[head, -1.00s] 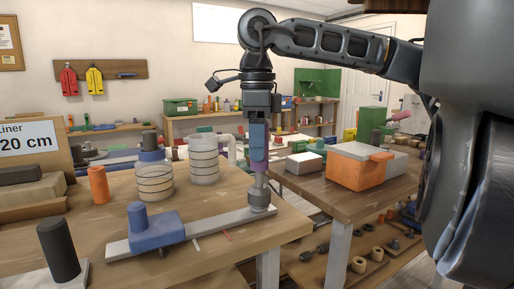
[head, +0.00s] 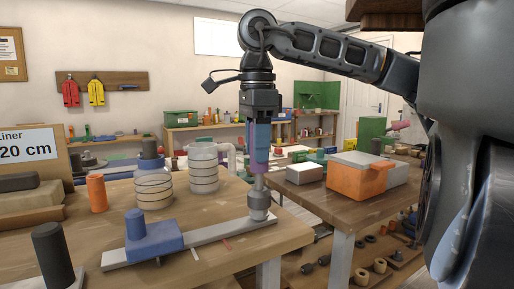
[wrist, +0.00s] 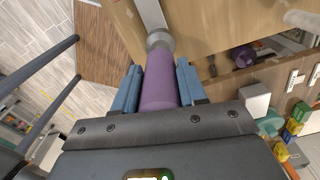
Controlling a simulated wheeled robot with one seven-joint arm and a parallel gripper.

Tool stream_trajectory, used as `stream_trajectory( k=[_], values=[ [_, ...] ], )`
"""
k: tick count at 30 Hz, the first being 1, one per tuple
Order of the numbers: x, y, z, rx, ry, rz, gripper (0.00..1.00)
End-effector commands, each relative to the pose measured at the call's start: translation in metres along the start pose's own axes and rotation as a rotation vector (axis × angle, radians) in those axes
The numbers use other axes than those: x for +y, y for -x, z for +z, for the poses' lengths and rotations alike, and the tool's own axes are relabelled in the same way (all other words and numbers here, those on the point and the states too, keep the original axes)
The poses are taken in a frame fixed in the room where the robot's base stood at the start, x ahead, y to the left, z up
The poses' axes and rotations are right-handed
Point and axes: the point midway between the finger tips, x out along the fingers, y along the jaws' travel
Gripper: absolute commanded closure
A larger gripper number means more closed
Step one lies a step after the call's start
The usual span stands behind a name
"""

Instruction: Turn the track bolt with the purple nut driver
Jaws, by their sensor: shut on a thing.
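The purple nut driver (wrist: 160,80) is upright between the blue fingers of my gripper (wrist: 160,88), which is shut on its handle. In the head view my gripper (head: 258,150) holds the purple handle (head: 259,168), with the grey shaft and socket (head: 258,203) pointing down. The socket sits at the right end of the grey track (head: 205,235) on the wooden table. The track bolt is not visible; the socket hides that spot. I cannot tell whether the socket is seated on the bolt. A blue block with a knob (head: 152,236) sits on the track's left part.
Two clear ringed cylinders (head: 154,190) and an orange cylinder (head: 97,194) stand behind the track. A black cylinder (head: 54,254) stands at front left. An orange box (head: 355,180) and a white box (head: 305,172) rest on the table to the right.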

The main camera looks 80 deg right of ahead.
Motion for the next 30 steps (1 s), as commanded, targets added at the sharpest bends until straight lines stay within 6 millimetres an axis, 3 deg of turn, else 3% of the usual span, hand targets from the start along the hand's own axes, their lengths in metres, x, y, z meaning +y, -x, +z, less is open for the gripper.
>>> stream_trajectory(
  k=[24, 30],
  values=[
    [0.0, 0.054, 0.0, 0.0, -0.001, 0.0, 1.0],
    [0.0, 0.059, 0.0, 0.0, -0.002, 0.0, 1.0]
  ],
)
